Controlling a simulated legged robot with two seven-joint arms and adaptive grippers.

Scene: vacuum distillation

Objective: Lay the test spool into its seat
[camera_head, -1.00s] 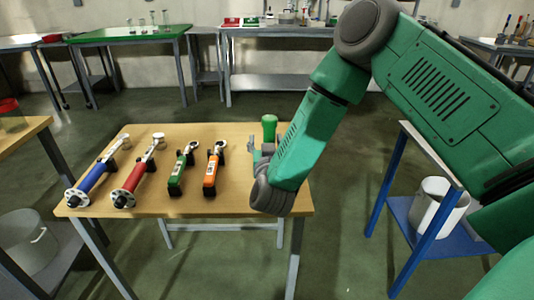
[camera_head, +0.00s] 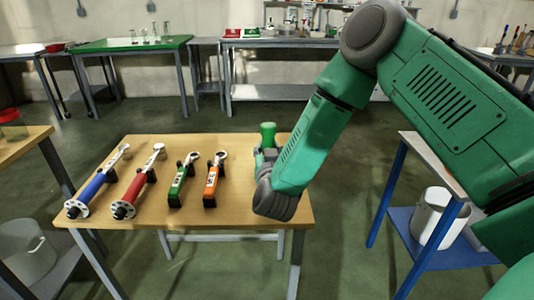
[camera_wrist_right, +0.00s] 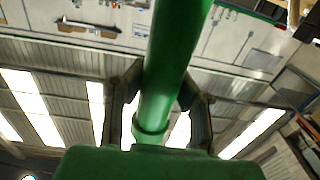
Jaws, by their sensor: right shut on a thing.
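My right gripper (camera_head: 263,160) is over the right part of the wooden table, shut on a green cylinder (camera_head: 268,132) that stands up out of it. In the right wrist view the green cylinder (camera_wrist_right: 165,65) runs between the two dark fingers; I take it for the test spool. Its lower end is hidden by the gripper, so I cannot tell if it touches anything. I cannot make out its seat; my right forearm covers the table's right side. My left gripper is not in view.
On the wooden table (camera_head: 225,215) a blue-handled tool (camera_head: 92,188), a red-handled tool (camera_head: 134,186), a green tool (camera_head: 178,180) and an orange tool (camera_head: 211,180) lie in a row, left of the gripper. A blue side stand (camera_head: 400,222) with a white bucket (camera_head: 437,215) is at right.

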